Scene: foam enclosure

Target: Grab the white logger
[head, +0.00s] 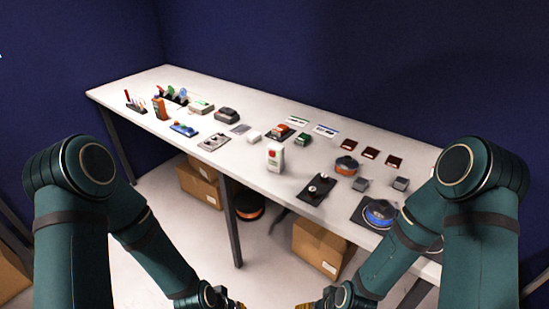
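A white upright device with a red patch near its top (275,157), which looks like the white logger, stands near the front edge of the white table, around the middle. A small plain white box (254,136) lies just left of it and farther back. My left gripper (236,304) and my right gripper (304,305) are at the bottom edge, low in front of the table and well away from the device.
The white table (226,157) carries many small devices. A dark plate with knobs (317,189) and an orange-black spool (346,165) lie right of the white device. A grey box (213,143) sits left. Cardboard boxes (319,246) stand on the floor below. Dark blue walls close the back.

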